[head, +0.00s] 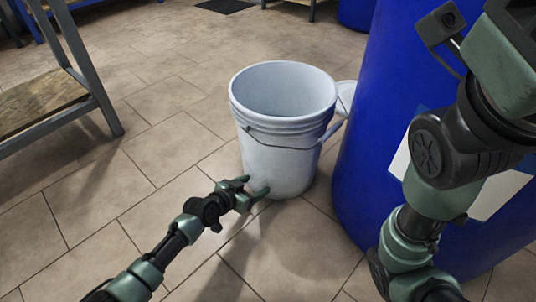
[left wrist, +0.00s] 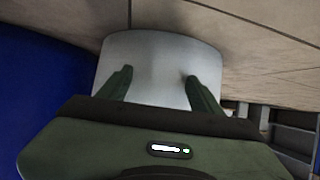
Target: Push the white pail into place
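The white pail (head: 285,165) stands upright and open-topped on the tiled floor in the middle of the head view. My left gripper (head: 257,187) is low at the pail's near side, its fingers apart and close to or touching the wall. In the left wrist view the pail's pale wall (left wrist: 155,70) fills the space beyond the two spread fingers of my left gripper (left wrist: 157,76). Nothing is held between them. My right arm shows at the right of the head view, but I cannot make out its gripper fingers.
A large blue drum (head: 385,120) with a white label stands just right of the pail. Another pale pail (head: 346,98) shows partly behind. A metal-framed shelf (head: 50,95) stands at the left. The floor (head: 150,120) between shelf and pail is clear.

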